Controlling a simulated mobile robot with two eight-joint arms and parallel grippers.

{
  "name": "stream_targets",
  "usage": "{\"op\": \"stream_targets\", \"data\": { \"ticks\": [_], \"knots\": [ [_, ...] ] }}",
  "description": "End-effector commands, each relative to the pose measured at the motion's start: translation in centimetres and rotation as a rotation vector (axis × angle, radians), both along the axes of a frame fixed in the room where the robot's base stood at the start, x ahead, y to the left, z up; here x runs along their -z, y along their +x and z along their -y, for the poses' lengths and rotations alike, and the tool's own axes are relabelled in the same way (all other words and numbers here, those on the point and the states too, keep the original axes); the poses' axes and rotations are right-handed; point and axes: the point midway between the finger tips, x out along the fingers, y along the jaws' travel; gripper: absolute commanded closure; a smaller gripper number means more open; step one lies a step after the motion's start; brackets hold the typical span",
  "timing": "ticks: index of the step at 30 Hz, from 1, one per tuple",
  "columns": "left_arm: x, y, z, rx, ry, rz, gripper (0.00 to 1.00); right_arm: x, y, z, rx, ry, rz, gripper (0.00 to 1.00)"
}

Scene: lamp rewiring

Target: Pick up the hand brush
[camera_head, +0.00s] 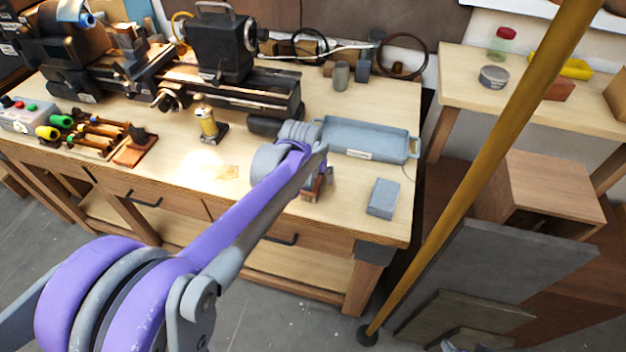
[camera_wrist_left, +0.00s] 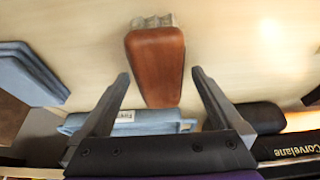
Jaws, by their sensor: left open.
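The hand brush shows in the left wrist view as a brown wooden back (camera_wrist_left: 155,68) with pale bristles at its top end. It lies on the wooden workbench (camera_head: 226,172). My left gripper (camera_wrist_left: 161,76) is open, with one finger on either side of the brush's near end and visible gaps between. Nothing is held. In the head view my purple left arm reaches over the bench, and only a small brown part of the brush (camera_head: 311,194) shows beneath the wrist. The left fingers are mostly hidden there.
A blue-grey tray (camera_head: 367,153) lies behind the brush, and a blue-grey block (camera_head: 383,197) sits to its right near the bench's corner. A lathe (camera_head: 222,85) stands at the back. Screwdrivers (camera_head: 95,133) lie at the left. A yellow pole (camera_head: 470,190) rises right of the bench.

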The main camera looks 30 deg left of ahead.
Motion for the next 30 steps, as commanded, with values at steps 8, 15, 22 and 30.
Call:
{"op": "stream_targets", "data": {
  "ticks": [8, 15, 22, 30],
  "knots": [
    [0.01, -0.02, 0.01, 0.0, 0.0, 0.0, 0.0, 0.02, 0.0, 0.0, 0.0, 0.0, 0.0, 0.29],
    [0.34, -0.03, 0.01, 0.001, 0.0, 0.0, 0.0, 0.23, -0.04, 0.0, 0.0, 0.0, -0.001, 0.29],
    [0.46, -0.02, 0.02, 0.0, 0.0, 0.0, 0.0, 0.29, -0.06, 0.0, 0.0, 0.0, -0.001, 0.29],
    [0.44, -0.02, 0.02, 0.001, 0.0, 0.0, 0.22, 0.29, -0.05, 0.0, 0.0, 0.0, -0.001, 0.29]
  ]
}}
